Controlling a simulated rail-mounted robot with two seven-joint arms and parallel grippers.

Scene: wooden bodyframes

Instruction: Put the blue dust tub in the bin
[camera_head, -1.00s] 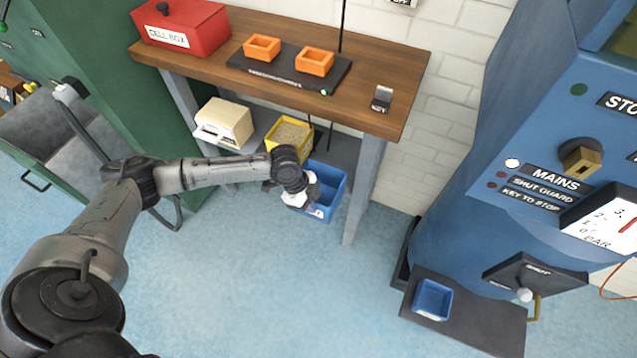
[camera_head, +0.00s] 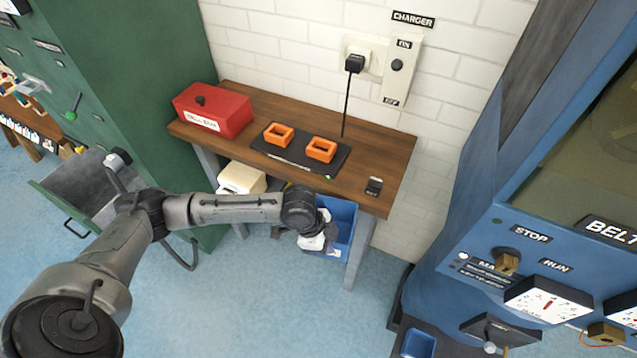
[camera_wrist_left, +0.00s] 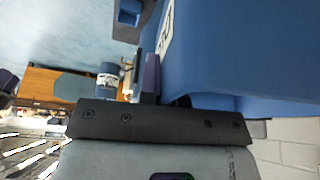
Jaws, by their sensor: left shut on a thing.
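A blue tub (camera_head: 343,222) with a pale label shows under the right end of the wooden bench, partly behind my left gripper (camera_head: 318,243). In the left wrist view its blue wall (camera_wrist_left: 240,50) fills the upper right, close against the fingers. My left gripper is shut on this tub; the exact contact is mostly hidden. A second, smaller blue tub (camera_head: 418,343) sits on the dark plate at the foot of the blue machine, cut by the bottom edge. I cannot tell which container is the bin. My right gripper is out of view.
The wooden bench (camera_head: 385,150) carries a red box (camera_head: 215,110) and two orange trays (camera_head: 320,149) on a dark board. A cream box (camera_head: 242,178) sits below. The blue machine (camera_head: 455,215) stands at right. The blue floor (camera_head: 270,310) in front is clear.

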